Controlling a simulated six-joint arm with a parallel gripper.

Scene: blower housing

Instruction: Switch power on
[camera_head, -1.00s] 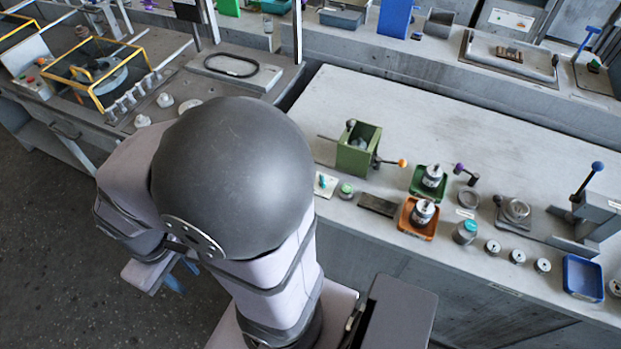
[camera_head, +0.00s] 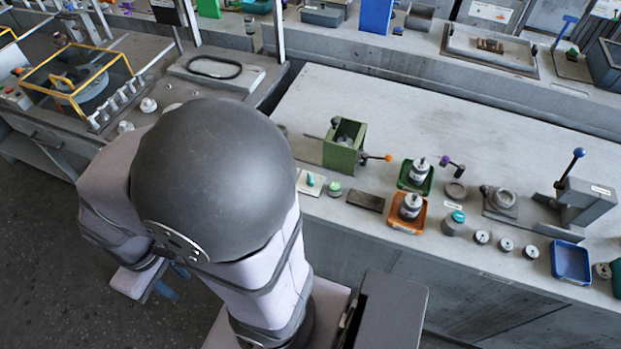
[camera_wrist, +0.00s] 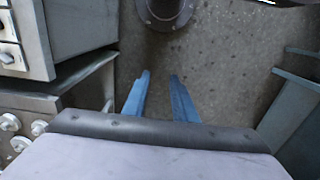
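My gripper hangs low over the floor at the left of the bench. In the wrist view its two blue fingers (camera_wrist: 159,98) stand apart with nothing between them. In the head view a bit of blue finger (camera_head: 166,291) shows below my arm, which hides most of the gripper. A small white plate with a teal toggle (camera_head: 310,181) lies near the front edge of the right bench. A control box with a red button (camera_head: 17,72) stands at the far left. I cannot tell which is the power switch. My gripper is well away from both.
A yellow-edged guard (camera_head: 83,80) over a round housing stands on the left bench. The right bench holds a green box (camera_head: 344,146), orange tray (camera_head: 408,214), blue tray (camera_head: 571,262) and a lever press (camera_head: 578,200). Its back middle is clear. The wrist view shows cabinet drawers (camera_wrist: 22,40).

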